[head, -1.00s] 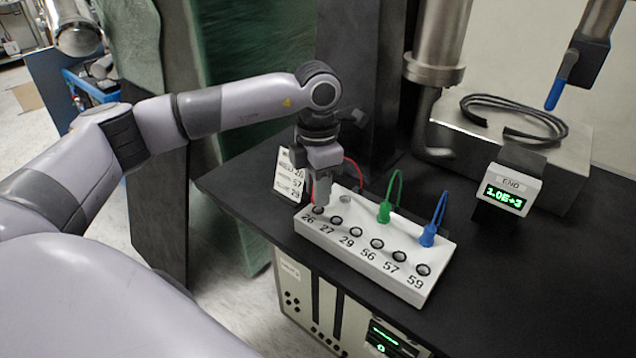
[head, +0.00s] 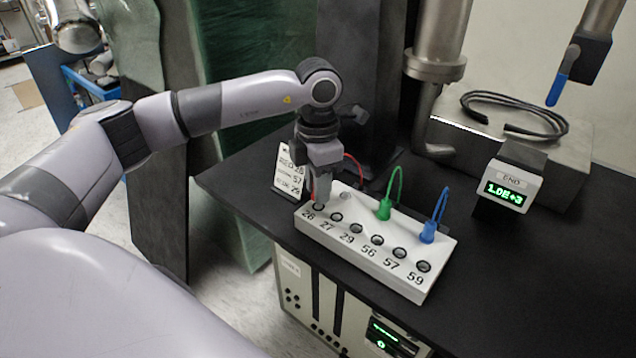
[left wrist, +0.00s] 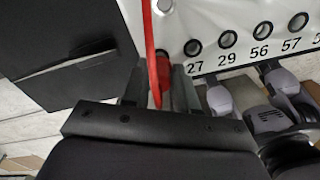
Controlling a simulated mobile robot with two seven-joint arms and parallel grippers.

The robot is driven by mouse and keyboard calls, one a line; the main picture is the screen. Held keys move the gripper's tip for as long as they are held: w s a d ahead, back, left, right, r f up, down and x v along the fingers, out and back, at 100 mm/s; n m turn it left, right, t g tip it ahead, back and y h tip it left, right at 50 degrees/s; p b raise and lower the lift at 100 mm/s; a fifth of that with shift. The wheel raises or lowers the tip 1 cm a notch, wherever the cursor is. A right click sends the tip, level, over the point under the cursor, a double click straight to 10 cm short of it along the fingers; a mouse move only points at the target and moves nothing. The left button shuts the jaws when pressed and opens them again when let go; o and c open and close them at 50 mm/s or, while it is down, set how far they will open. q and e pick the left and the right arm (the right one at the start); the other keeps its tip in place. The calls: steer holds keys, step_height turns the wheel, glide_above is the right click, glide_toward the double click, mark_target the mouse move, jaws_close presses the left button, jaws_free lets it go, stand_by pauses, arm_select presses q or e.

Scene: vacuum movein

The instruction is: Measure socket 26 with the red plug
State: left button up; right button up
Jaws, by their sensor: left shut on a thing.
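The white socket box (head: 345,240) lies on the black table with a front row of numbered sockets, 26 at its left end and 59 at its right. My left gripper (head: 318,200) points down over socket 26 and is shut on the red plug (left wrist: 160,75), whose red cable (left wrist: 151,30) shows in the left wrist view. The gripper hides the plug in the head view, and socket 26 is mostly covered, so I cannot tell how deep the plug sits. The display (head: 506,193) labelled END reads 1.0E+3. My right gripper is not in view.
A green plug (head: 384,209) and a blue plug (head: 428,233) stand in the box's back row. A label card (head: 290,172) stands left of the box. A metal pipe (head: 436,60) hangs behind, and a black cable coil (head: 515,115) lies on a metal block.

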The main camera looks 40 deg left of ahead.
arm_select(q)
steer(key=shift+f+b, duration=0.75)
steer(key=shift+f, duration=0.35)
stand_by(0.6)
steer(key=o, duration=1.1)
steer(key=shift+c, duration=0.2)
steer(key=shift+r, duration=0.1)
steer(key=shift+r, duration=3.55)
steer(key=shift+w+b, duration=0.1)
steer(key=shift+b, duration=0.2)
